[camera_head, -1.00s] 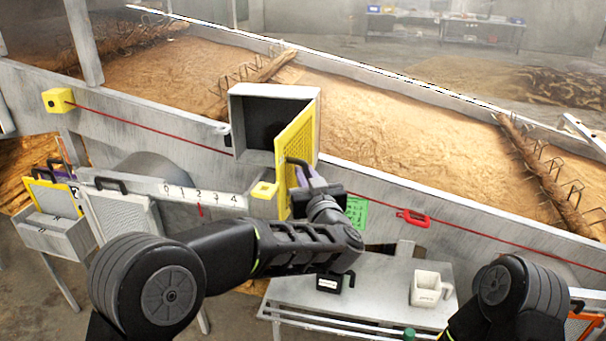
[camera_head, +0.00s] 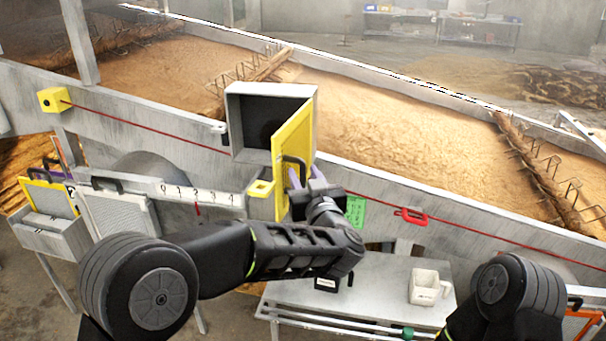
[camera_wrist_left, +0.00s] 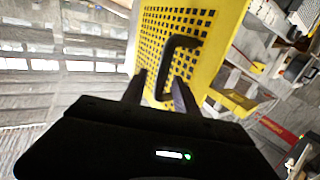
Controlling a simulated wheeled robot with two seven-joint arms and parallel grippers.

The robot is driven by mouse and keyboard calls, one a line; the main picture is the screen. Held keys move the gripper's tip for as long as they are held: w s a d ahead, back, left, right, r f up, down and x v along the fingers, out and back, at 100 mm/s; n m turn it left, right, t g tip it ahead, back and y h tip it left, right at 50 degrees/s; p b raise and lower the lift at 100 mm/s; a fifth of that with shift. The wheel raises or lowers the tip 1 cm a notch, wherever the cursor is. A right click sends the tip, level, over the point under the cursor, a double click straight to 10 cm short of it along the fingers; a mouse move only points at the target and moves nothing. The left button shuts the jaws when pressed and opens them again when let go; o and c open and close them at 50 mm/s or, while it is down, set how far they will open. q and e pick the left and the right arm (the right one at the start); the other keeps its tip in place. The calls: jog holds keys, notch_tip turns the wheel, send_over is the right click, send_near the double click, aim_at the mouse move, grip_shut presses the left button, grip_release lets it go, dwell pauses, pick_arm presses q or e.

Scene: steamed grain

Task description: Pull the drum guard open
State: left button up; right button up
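The drum guard (camera_head: 293,135) is a yellow perforated panel with a black handle (camera_head: 294,168). It stands swung out from the front of an open grey box (camera_head: 270,92) with a dark inside. My left gripper (camera_head: 306,177) is just in front of the guard, beside the handle's lower part. In the left wrist view the guard (camera_wrist_left: 190,20) fills the upper middle, and the fingers (camera_wrist_left: 160,92) are spread apart, with the handle's lower end (camera_wrist_left: 162,85) seen between them. A firm hold is not visible. My right gripper is not in view; only part of that arm shows.
A grey sloping wall with a red cord (camera_head: 140,123) runs behind, with grain beyond it. A yellow catch block (camera_head: 261,188) sits below the box. A low table (camera_head: 385,290) holds a white container (camera_head: 428,287). A red handle (camera_head: 411,216) is at the right.

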pick_arm(q)
jog(key=b+v, duration=0.1)
jog(key=v, duration=0.5)
jog(key=shift+s, duration=0.15)
jog(key=s+a+f+m+g+h, duration=0.1)
jog(key=s+a+f+g+h, duration=0.1)
jog(key=f, duration=0.9)
jog(key=s+a+f+m+g+h, duration=0.1)
jog(key=s+a+f+g+h, duration=0.1)
jog(key=f, duration=0.9)
jog(key=s+a+f+m+g+h, duration=0.1)
jog(key=s+a+f+g+h, duration=0.15)
jog(key=f, duration=0.85)
jog(key=s+a+f+n+g+h, duration=0.1)
jog(key=s+f+g, duration=0.4)
jog(key=s, duration=0.9)
jog(key=s+a+f+n+g+h, duration=0.1)
jog(key=s+f+g, duration=0.4)
jog(key=s+f, duration=0.6)
jog(key=s, duration=0.4)
jog(key=shift+s+f, duration=0.25)
jog(key=shift+f, duration=0.15)
